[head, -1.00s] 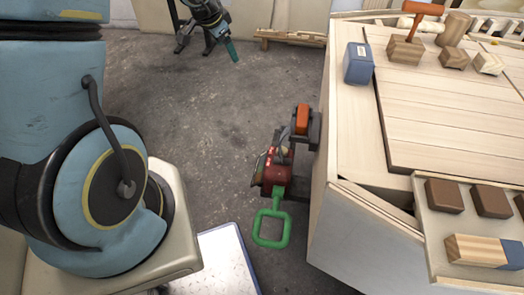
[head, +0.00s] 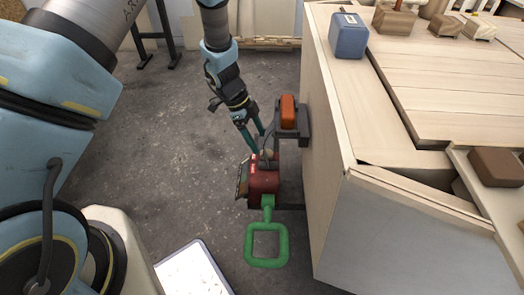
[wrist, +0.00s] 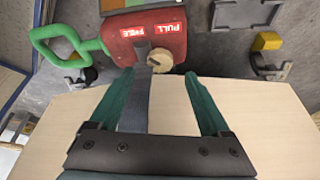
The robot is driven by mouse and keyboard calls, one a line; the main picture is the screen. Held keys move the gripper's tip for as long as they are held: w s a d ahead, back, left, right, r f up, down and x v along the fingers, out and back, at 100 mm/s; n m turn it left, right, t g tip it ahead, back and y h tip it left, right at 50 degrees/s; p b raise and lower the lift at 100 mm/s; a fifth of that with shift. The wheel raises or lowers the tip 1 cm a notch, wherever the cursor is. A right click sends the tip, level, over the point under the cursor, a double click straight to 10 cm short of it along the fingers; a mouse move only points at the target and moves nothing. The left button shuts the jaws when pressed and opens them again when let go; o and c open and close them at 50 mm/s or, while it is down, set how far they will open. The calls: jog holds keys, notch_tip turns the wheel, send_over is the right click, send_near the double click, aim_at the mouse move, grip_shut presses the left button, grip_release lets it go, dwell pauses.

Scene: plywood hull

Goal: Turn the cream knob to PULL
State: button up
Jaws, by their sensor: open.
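The cream knob (wrist: 158,61) sits on the near face of a red tool body (wrist: 150,40) in the wrist view. Two red labels, PULL (wrist: 168,28) and one that seems to read FREE (wrist: 128,32), are beside it. I cannot tell where the knob points. My gripper (wrist: 159,75) is open, its green fingers on either side of the knob and just short of it; contact is not clear. A grey strip (wrist: 148,100) runs between the fingers. In the head view my gripper (head: 258,150) reaches down to the red body (head: 263,183), which has a green loop handle (head: 267,245).
The tool hangs beside the plywood hull (head: 325,150). An orange block (head: 288,112) sits in a dark bracket above it. A blue box (head: 348,36) and brown blocks (head: 495,166) lie on top of the hull. Grey floor (head: 150,130) is open to the left.

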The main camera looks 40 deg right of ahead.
aim_at(265, 152)
jog(key=b+x, duration=0.1)
jog(key=x, duration=0.4)
jog(key=shift+d+f, duration=0.1)
grip_shut()
dwell(0.6)
